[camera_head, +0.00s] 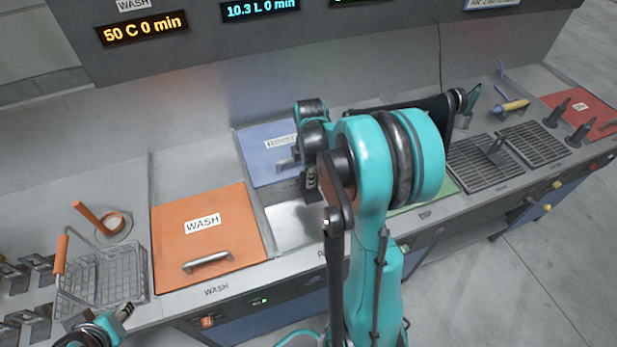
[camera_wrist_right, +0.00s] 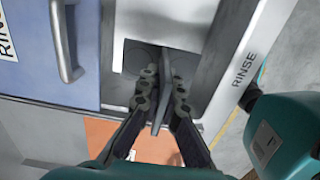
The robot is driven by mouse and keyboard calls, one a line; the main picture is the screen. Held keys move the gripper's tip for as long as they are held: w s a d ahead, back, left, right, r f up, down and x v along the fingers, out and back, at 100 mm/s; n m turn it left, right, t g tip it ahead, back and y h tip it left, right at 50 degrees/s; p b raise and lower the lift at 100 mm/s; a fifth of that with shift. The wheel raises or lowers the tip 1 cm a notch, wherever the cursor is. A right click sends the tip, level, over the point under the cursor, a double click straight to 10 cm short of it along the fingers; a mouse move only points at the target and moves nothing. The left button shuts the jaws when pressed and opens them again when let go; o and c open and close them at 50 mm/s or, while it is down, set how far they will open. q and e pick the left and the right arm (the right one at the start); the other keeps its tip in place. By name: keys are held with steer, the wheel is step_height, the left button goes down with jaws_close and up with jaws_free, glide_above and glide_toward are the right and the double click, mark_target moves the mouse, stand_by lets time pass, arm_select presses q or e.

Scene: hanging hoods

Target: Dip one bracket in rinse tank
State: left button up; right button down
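The rinse tank (camera_head: 292,226) is open at the middle of the bench. Its blue lid (camera_head: 268,150) is pushed back behind the opening. In the right wrist view my right gripper (camera_wrist_right: 162,98) points down over the tank opening, its fingers closed on a thin grey bracket (camera_wrist_right: 161,68) seen edge-on. I cannot tell how deep the bracket sits. In the head view my right arm hides most of this gripper (camera_head: 309,184). My left gripper (camera_head: 124,312) is at the bottom left, partly cut off; its opening is unclear. Several more brackets (camera_head: 38,268) stand at the far left.
The orange wash lid (camera_head: 205,236) covers the tank left of rinse. A wire basket (camera_head: 112,280) with orange handles stands left of it. Drain grates (camera_head: 478,165) and a red panel (camera_head: 580,115) lie right. The hood (camera_head: 300,40) hangs above the back.

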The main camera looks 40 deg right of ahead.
mark_target(309, 190)
step_height(309, 190, down, 22)
steer(key=b, duration=1.5)
steer(key=shift+r, duration=0.1)
stand_by(1.7)
step_height(309, 190, up, 18)
steer(key=p, duration=1.3)
steer(key=shift+r, duration=0.15)
steer(key=shift+r, duration=0.1)
stand_by(0.5)
